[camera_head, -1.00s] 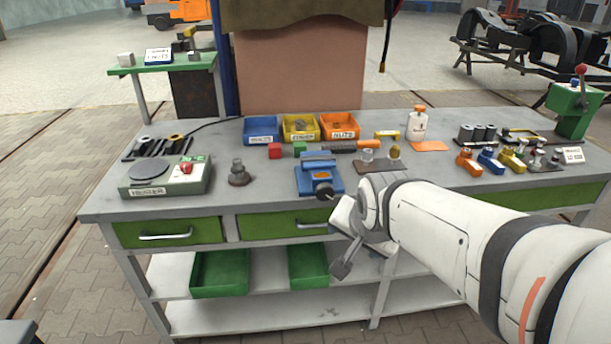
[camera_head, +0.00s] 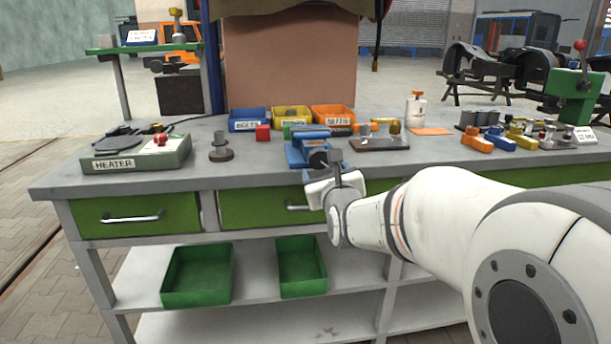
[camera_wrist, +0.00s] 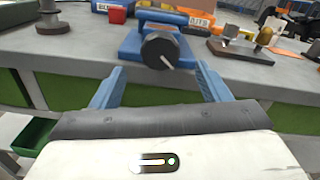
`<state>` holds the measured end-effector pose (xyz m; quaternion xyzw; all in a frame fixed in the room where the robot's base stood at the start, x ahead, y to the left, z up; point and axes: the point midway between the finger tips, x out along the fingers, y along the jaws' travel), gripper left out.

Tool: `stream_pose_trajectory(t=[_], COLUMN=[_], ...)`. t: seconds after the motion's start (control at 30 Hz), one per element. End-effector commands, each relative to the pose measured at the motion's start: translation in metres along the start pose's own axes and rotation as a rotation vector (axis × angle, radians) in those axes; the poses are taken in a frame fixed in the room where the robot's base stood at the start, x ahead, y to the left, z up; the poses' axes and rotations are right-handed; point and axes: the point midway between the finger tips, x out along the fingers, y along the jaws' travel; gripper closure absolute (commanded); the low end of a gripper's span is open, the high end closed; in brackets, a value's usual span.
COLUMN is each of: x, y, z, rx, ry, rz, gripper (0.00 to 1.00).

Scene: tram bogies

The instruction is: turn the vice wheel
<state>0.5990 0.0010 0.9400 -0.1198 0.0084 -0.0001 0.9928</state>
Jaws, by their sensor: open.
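The blue vice (camera_head: 307,148) stands at the front edge of the grey workbench. Its dark round wheel (camera_wrist: 160,50) faces me in the wrist view and carries a white mark line. In the head view the wheel is largely hidden behind my gripper (camera_head: 335,172). In the wrist view my gripper (camera_wrist: 157,83) has its two blue fingers spread wide, one on each side of the wheel and a little below it. The fingers look empty and apart from the wheel.
A green heater (camera_head: 137,152) and a dark stepped part (camera_head: 221,150) stand left of the vice. Bins of bolts (camera_head: 249,121) and nuts (camera_head: 332,118) are behind it. Green drawers (camera_head: 131,216) lie below the bench edge. Small parts crowd the right side.

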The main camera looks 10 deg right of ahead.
Motion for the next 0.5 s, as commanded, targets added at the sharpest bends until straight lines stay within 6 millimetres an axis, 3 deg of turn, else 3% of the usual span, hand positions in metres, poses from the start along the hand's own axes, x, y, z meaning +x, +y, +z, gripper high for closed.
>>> stream_pose_trajectory(t=[0.17, 0.5], x=[0.013, 0.065], y=[0.001, 0.001], z=[-0.001, 0.000], rx=[0.044, 0.042], ry=[-0.018, -0.017], rz=[-0.004, -0.003], gripper=[0.30, 0.30])
